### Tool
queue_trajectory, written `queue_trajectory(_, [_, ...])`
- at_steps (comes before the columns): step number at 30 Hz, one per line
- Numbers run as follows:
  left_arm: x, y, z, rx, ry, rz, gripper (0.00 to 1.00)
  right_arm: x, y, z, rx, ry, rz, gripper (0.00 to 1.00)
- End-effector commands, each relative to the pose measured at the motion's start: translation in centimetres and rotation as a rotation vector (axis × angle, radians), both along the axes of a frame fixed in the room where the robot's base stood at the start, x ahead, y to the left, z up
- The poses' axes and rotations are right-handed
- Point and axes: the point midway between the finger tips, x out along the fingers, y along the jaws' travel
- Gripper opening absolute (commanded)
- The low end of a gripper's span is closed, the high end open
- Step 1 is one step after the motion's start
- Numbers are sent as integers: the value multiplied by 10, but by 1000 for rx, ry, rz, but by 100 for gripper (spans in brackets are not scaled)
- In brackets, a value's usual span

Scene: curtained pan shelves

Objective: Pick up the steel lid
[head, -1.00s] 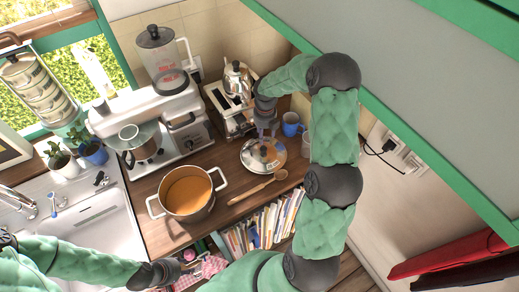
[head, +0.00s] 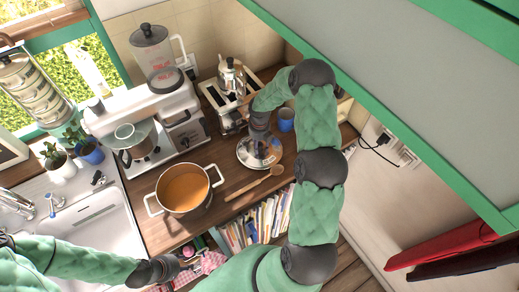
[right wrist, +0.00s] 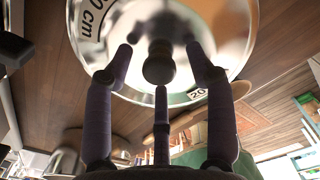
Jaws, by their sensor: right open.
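The steel lid (head: 247,157) lies on the wooden counter beside the pot, shiny and round. In the right wrist view the lid (right wrist: 235,45) fills the top, with printed marks on its rim and a dark round knob (right wrist: 159,62) at its middle. My right gripper (head: 260,147) is directly over the lid. Its fingers (right wrist: 160,65) are open and spread around the knob, with visible space beside it. In the head view the gripper and wrist hide part of the lid. My left gripper (head: 188,266) is low in the head view, near a checked cloth; its fingers are unclear.
A pot of orange soup (head: 185,190) stands left of the lid, and a wooden spoon (head: 255,185) lies in front of it. A toaster with a kettle (head: 231,78) stands behind, a blue mug (head: 286,120) to the right. Books (head: 257,222) stand below the counter edge.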

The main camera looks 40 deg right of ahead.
Motion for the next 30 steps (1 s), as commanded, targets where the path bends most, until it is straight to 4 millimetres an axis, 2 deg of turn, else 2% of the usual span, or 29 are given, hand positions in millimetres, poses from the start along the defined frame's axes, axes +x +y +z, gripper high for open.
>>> queue_trajectory(3, [0, 0, 0, 0, 0, 0, 40, 0, 0, 0, 0, 0, 0, 56])
queue_trajectory(9, [0, 0, 0, 0, 0, 0, 40, 0, 0, 0, 0, 0, 0, 0])
queue_trajectory(22, [0, 0, 0, 0, 0, 0, 40, -2, 0, 3, 0, 1, -1, 0])
queue_trajectory(30, [0, 0, -3, 0, 0, 0, 40, -15, 1, 17, -1, -2, -1, 0])
